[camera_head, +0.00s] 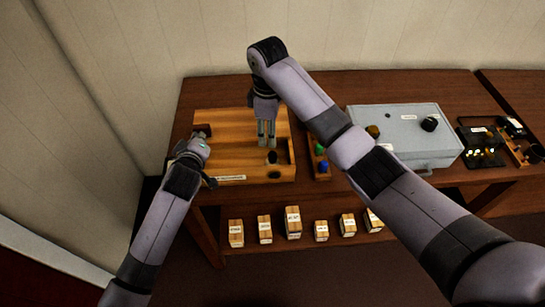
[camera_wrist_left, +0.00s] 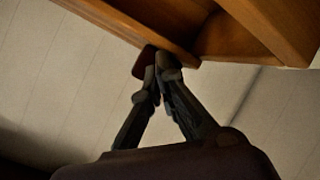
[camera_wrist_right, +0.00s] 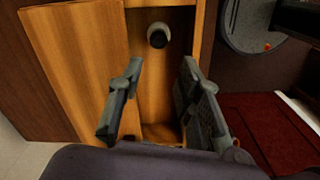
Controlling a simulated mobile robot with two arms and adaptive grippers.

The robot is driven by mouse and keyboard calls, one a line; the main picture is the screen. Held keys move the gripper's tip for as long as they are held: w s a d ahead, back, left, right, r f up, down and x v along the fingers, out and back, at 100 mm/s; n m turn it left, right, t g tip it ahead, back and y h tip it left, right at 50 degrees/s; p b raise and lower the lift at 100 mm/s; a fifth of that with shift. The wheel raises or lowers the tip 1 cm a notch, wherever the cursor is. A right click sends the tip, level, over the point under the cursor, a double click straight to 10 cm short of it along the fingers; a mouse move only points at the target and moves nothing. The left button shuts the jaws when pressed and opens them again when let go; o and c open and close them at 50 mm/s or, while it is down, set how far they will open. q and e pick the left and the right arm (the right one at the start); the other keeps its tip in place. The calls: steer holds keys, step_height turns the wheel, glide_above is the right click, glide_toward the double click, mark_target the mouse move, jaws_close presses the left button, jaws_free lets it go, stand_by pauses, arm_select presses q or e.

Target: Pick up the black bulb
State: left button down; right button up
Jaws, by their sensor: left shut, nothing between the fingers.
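The black bulb (camera_head: 272,157) is in the slot on the right part of the wooden frame (camera_head: 230,152). In the right wrist view, the bulb (camera_wrist_right: 158,37) lies ahead of the fingertips, near the middle. My right gripper (camera_head: 266,146) points down over the frame, close to the bulb. In its wrist view, the right gripper (camera_wrist_right: 162,66) is open with nothing between its fingers. My left gripper (camera_wrist_left: 158,62) is shut and empty, close to the frame's edge. Its fingertips are dark and hard to make out in the head view.
A grey case (camera_head: 400,120) stands right of the frame. A small rack with a green bulb (camera_head: 319,149) and a blue bulb (camera_head: 323,167) sits between them. Several small labelled boxes (camera_head: 293,222) stand on the lower shelf. My right arm crosses over the table.

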mark_target(272, 153)
step_height(272, 153, down, 5)
steer(key=shift+r, duration=0.1)
steer(key=shift+d+f, duration=0.2)
steer(key=shift+f, duration=1.15)
steer(key=shift+d+f, duration=0.2)
steer(key=shift+f, duration=1.15)
steer(key=shift+c, duration=0.3)
steer(key=c, duration=0.6)
step_height(272, 153, up, 15)
steer(key=shift+r, duration=0.1)
